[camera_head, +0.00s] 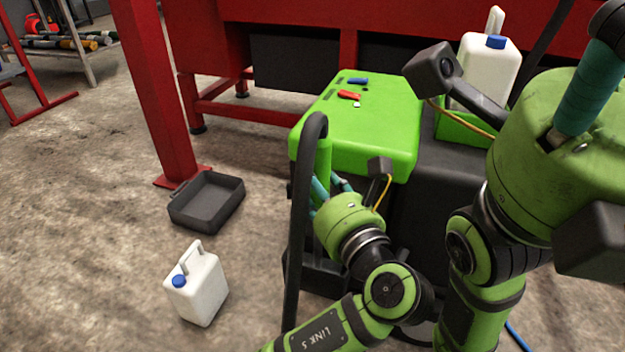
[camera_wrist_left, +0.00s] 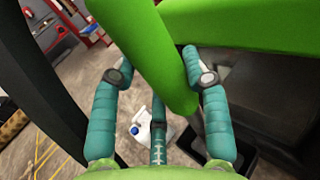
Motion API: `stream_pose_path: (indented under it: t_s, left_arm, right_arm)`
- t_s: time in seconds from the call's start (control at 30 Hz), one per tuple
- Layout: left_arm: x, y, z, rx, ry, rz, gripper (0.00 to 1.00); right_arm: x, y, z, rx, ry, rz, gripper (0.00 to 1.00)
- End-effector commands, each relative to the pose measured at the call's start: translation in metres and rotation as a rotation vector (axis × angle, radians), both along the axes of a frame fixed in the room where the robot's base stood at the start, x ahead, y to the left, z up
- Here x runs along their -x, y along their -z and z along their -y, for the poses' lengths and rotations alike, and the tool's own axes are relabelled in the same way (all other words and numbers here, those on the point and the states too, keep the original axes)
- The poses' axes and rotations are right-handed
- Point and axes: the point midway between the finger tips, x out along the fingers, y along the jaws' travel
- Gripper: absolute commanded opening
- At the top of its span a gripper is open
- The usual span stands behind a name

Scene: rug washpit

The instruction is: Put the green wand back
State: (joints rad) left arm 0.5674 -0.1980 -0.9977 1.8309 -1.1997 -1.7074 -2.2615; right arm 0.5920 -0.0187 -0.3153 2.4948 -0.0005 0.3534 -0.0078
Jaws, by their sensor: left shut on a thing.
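The green wand (camera_head: 323,158) stands roughly upright at the front left corner of a green-topped machine (camera_head: 375,130). A black hose (camera_head: 298,220) arches from its top down to the floor. My left gripper (camera_head: 330,187) is shut on the wand from the front. In the left wrist view the wand (camera_wrist_left: 152,50) runs between the teal fingers, close to the machine's green edge (camera_wrist_left: 250,25). I cannot tell whether the wand touches the machine. My right gripper (camera_head: 590,90) shows partly at the upper right, with a teal finger; its opening is hidden.
A white jug with a blue cap (camera_head: 198,285) and a black tray (camera_head: 207,202) are on the floor at left. Another white jug (camera_head: 485,70) stands in a green holder behind the machine. A red post (camera_head: 155,90) and red frame stand behind. Floor at left is mostly clear.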

Motion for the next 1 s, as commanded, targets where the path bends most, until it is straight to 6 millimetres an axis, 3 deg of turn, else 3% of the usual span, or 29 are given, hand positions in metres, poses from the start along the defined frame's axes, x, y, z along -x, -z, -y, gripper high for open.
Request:
stream_pose_path:
  t_s: [0.93, 0.97, 1.0]
  left_arm:
    - [0.0, 0.01, 0.0, 0.0, 0.0, 0.004, 0.0]
    - [0.0, 0.01, 0.0, 0.001, 0.0, 0.005, 0.54]
    - [0.0, 0.01, 0.0, 0.001, 0.0, 0.005, 0.7]
  right_arm:
    - [0.0, -0.003, 0.0, -0.001, -0.001, 0.001, 0.56]
    - [0.0, -0.003, 0.0, -0.001, -0.001, 0.001, 0.56]
    - [0.0, -0.003, 0.0, -0.001, -0.001, 0.001, 0.56]
